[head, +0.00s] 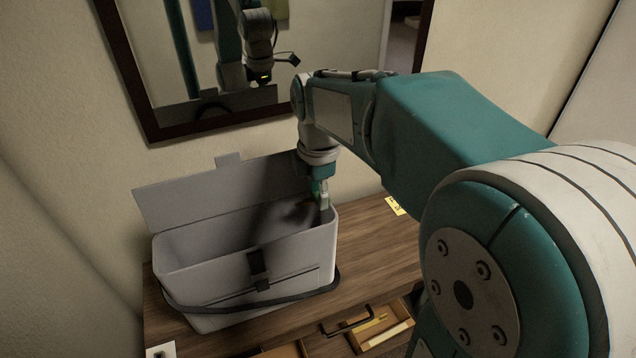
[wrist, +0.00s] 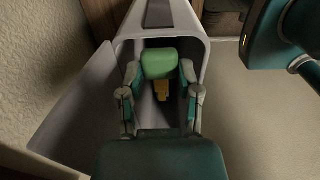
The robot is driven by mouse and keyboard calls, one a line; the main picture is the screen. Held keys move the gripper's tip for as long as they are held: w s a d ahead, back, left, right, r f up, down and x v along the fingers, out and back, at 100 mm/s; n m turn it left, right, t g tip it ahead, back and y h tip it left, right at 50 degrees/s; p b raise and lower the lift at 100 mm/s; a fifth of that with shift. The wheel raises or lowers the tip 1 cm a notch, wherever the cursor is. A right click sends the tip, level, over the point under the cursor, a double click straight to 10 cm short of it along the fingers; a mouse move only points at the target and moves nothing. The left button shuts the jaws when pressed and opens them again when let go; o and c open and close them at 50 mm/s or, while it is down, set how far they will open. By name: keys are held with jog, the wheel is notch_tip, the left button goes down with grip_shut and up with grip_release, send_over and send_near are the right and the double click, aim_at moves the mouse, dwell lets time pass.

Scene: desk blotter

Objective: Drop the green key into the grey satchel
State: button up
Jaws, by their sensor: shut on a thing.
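The grey satchel (head: 215,290) stands on the wooden desk with its mouth open and its flap raised at the back. My gripper (head: 322,198) points down at the right end of the satchel's mouth, close to the rim. In the wrist view my gripper (wrist: 160,92) is shut on the green key (wrist: 158,63), whose rounded green part shows between the fingertips. The satchel (wrist: 196,25) opens beneath it in that view. A small tan-yellow part shows below the green; I cannot tell whether it belongs to the key. The satchel's floor is dark and mostly hidden.
A framed mirror (head: 140,125) hangs on the wall behind. A yellow note (head: 396,206) lies on the desk (head: 375,250) right of the satchel. An open drawer (head: 390,338) with small items juts out at the front. The desk between the satchel and my arm is mostly clear.

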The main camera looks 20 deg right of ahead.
jog(key=shift+f, duration=0.35)
jog(key=o, duration=0.9)
jog(key=shift+r, duration=0.15)
notch_tip(320, 180, up, 14)
jog(key=shift+f, duration=0.1)
dwell(1.2)
